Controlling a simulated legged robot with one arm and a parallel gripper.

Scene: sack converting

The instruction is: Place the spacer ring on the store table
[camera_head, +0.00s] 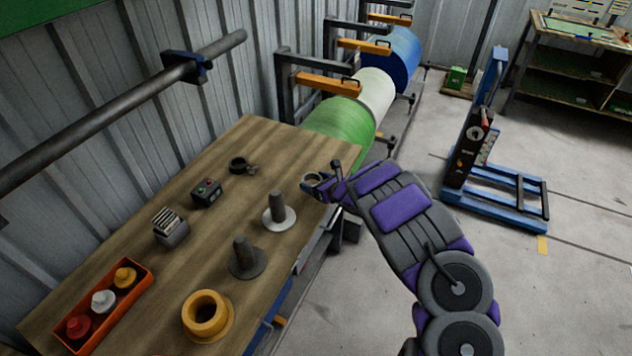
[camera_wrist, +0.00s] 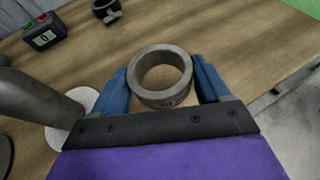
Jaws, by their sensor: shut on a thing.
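The spacer ring (camera_wrist: 142,94) is a grey-brown metal ring. My gripper (camera_wrist: 162,88) is shut on it, with a blue finger on either side of the ring. In the head view the ring (camera_head: 313,181) shows at the end of my gripper (camera_head: 320,186), by the right edge of a wooden table (camera_head: 225,215). I cannot tell whether the ring touches the tabletop or is just above it. Whether this wooden table is the store table is not shown by any label.
The table holds a grey spindle on a pale base (camera_head: 278,216), a dark spindle (camera_head: 244,260), a yellow flanged ring (camera_head: 206,318), a button box (camera_head: 206,193), a dark clamp (camera_head: 240,165) and an orange tray (camera_head: 142,270). A blue lift (camera_head: 480,150) and shelved bench (camera_head: 570,75) stand right.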

